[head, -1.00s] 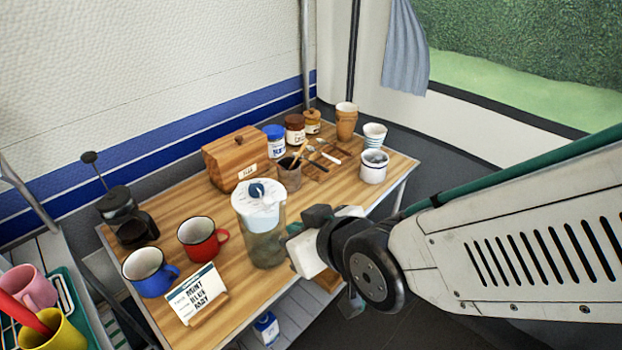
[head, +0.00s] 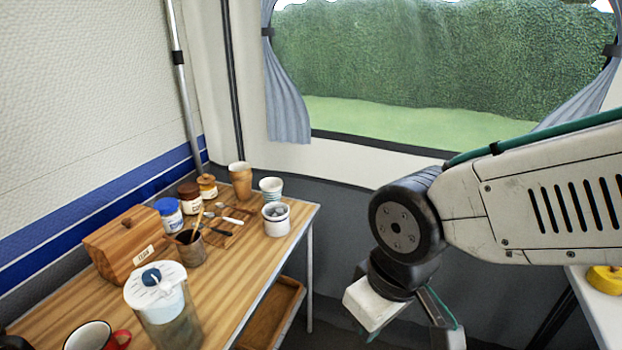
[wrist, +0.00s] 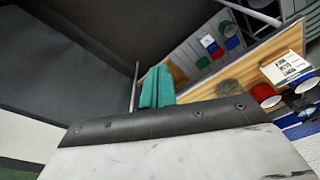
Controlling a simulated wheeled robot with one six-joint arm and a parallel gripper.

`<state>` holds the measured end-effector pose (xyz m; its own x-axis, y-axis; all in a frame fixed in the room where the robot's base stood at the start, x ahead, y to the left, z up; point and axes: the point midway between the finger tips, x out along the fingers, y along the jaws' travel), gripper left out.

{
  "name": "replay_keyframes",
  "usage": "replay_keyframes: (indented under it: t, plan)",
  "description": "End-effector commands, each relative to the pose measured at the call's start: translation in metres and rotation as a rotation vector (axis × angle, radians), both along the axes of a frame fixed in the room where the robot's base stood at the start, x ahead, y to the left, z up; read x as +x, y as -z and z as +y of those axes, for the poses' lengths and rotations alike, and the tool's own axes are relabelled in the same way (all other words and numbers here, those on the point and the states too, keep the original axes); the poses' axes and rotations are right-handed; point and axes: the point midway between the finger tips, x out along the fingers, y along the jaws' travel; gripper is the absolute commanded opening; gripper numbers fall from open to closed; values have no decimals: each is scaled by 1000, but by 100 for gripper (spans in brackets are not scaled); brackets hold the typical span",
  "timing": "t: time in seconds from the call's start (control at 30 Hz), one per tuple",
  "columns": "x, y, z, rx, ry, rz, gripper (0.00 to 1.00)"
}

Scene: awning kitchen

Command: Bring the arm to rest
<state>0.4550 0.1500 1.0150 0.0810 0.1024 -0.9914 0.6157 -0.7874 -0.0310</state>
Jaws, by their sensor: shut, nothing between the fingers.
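My arm reaches in from the right of the head view, bent down at the black wrist joint, with the wrist's white block below it. My gripper hangs low there, partly cut off by the bottom edge, over the dark floor right of the wooden table (head: 245,280). In the wrist view the teal fingers of my gripper (wrist: 157,85) are together and hold nothing. The gripper is apart from the table.
The table holds a lidded pitcher (head: 160,300), a wooden box (head: 123,243), a red mug (head: 90,337), jars, cups and cutlery. A white surface with a yellow object (head: 604,280) is at the right edge. Floor lies between.

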Motion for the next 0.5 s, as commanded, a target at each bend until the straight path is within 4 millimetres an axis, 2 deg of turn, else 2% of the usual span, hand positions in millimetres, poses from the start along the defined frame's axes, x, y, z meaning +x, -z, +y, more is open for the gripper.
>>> replay_keyframes:
  t: [0.03, 0.2, 0.33, 0.5]
  plan:
    - [0, -13, -28, -19, 76, 20, 0]
    - [-19, -47, -104, -74, 305, 88, 0]
    - [-32, -67, -145, -73, 467, 81, 0]
    - [-35, -82, -173, -43, 612, 15, 0]
